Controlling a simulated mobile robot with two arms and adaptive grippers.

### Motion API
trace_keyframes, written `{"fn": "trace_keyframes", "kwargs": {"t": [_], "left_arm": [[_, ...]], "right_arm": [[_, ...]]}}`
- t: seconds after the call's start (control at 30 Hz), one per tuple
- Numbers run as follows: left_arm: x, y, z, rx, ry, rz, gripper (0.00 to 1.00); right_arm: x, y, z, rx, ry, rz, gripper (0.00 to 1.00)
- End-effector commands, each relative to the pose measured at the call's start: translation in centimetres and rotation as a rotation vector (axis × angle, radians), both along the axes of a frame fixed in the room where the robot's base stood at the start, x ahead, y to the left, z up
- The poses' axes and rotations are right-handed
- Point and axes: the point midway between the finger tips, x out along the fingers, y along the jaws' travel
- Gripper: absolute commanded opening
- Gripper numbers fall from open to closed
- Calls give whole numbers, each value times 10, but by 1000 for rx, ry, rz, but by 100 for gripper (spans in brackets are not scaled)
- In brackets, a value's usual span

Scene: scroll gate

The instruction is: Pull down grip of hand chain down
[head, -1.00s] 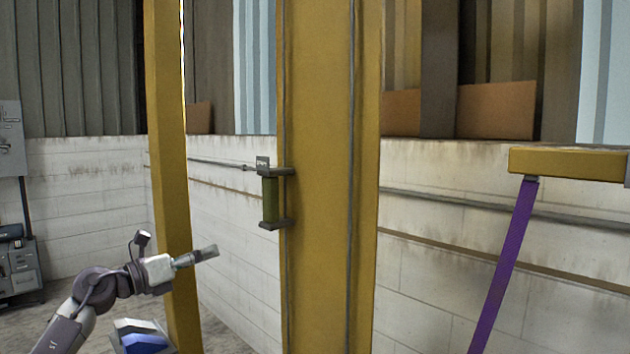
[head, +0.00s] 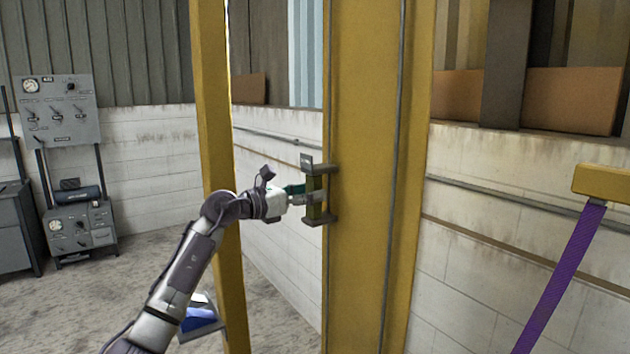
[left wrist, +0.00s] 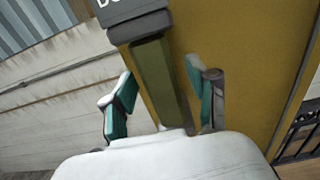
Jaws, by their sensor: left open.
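The grip (head: 314,184) of the hand chain is an olive-green upright bar held between two grey brackets on the left side of a wide yellow post (head: 372,150). In the left wrist view the grip (left wrist: 157,75) shows below a grey block with partly cut-off lettering. My left gripper (head: 305,195) is at the grip in the head view and hides part of it. In the left wrist view its teal finger pads stand apart on either side of the grip, with gaps visible, so it is open. My right gripper is not in view.
A thinner yellow post (head: 211,100) stands behind my left arm. A purple strap (head: 562,275) hangs from a yellow beam (head: 603,183) at the right. Grey control boxes (head: 58,110) stand at the far left. The floor at left is mostly clear.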

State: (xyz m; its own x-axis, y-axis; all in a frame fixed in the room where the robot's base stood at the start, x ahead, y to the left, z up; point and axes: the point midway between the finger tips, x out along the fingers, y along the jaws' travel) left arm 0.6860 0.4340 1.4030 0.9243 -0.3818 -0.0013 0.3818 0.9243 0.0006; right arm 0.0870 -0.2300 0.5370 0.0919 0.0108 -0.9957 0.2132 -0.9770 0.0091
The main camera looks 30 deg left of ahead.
Motion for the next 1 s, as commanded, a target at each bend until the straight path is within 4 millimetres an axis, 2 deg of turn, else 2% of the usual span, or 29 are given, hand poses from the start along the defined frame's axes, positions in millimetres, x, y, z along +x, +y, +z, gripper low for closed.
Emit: {"fn": "trace_keyframes", "kwargs": {"t": [0.03,0.2,0.47,0.8,0.83,1.0], "left_arm": [[6,-3,2,-3,0,-1,58],[14,-6,1,0,-1,-1,58],[15,-7,-1,0,0,-1,58],[15,-6,-1,0,0,0,3],[15,-6,-1,0,0,0,0],[15,-6,-1,0,0,0,0]], "right_arm": [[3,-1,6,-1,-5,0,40],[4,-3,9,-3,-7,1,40],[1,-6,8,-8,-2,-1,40],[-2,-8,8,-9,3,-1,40],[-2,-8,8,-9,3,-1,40],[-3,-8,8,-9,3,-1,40]]}}
